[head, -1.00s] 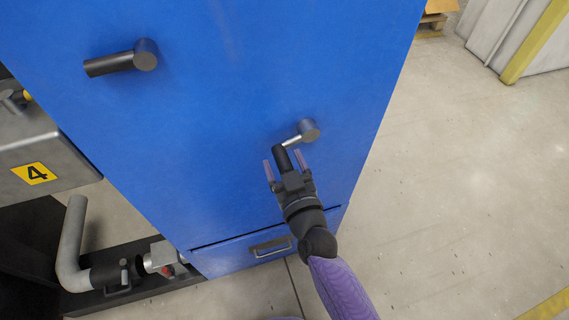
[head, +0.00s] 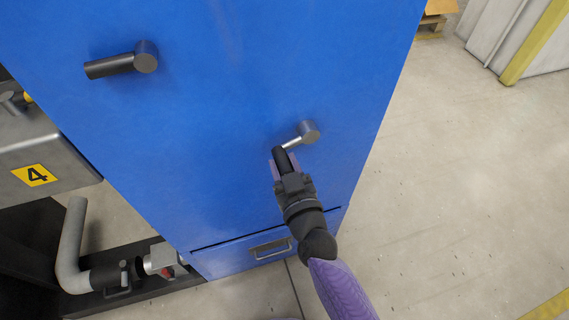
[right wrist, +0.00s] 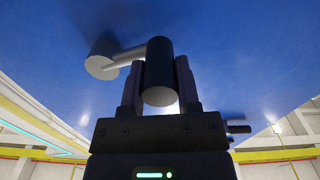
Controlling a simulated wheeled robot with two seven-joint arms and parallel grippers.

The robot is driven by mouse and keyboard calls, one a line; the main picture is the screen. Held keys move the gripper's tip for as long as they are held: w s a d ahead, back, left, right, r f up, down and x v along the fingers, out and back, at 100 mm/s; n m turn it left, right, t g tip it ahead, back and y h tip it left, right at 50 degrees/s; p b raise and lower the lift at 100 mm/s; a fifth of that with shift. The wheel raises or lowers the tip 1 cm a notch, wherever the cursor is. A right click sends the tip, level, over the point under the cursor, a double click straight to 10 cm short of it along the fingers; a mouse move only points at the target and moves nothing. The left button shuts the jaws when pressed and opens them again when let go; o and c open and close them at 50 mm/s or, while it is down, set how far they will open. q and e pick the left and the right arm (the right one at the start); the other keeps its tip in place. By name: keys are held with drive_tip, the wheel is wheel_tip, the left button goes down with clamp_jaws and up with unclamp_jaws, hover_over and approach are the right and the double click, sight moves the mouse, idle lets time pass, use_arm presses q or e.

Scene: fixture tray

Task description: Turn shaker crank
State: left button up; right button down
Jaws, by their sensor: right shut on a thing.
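The shaker crank is on the blue cabinet face, with a grey round hub (head: 309,131), a thin metal arm (head: 293,142) and a black cylindrical handle (head: 281,155). My right gripper (head: 284,166) is shut on the black handle. In the right wrist view, the handle (right wrist: 159,65) stands between the two fingers, with the hub (right wrist: 101,62) to its left. The part of the handle between the fingers is partly hidden in the head view. My left gripper is not in view.
A second, black handle (head: 122,63) sticks out of the cabinet (head: 220,110) at upper left. A drawer with a metal pull (head: 270,248) is below the crank. The floor at right is clear.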

drive_tip(key=shift+f, duration=0.15)
idle(0.8)
drive_tip(key=n, duration=0.1)
drive_tip(key=f+n, duration=0.1)
drive_tip(key=shift+d+f+n, duration=0.2)
drive_tip(key=shift+d+n, duration=0.15)
drive_tip(key=shift+n, duration=0.05)
drive_tip(key=w+d+n, duration=0.3)
drive_tip(key=d+n, duration=0.8)
drive_tip(key=n, duration=1.2)
drive_tip(key=shift+w+b, duration=0.35)
drive_tip(key=shift+w, duration=0.05)
drive_tip(key=shift+d, duration=0.1)
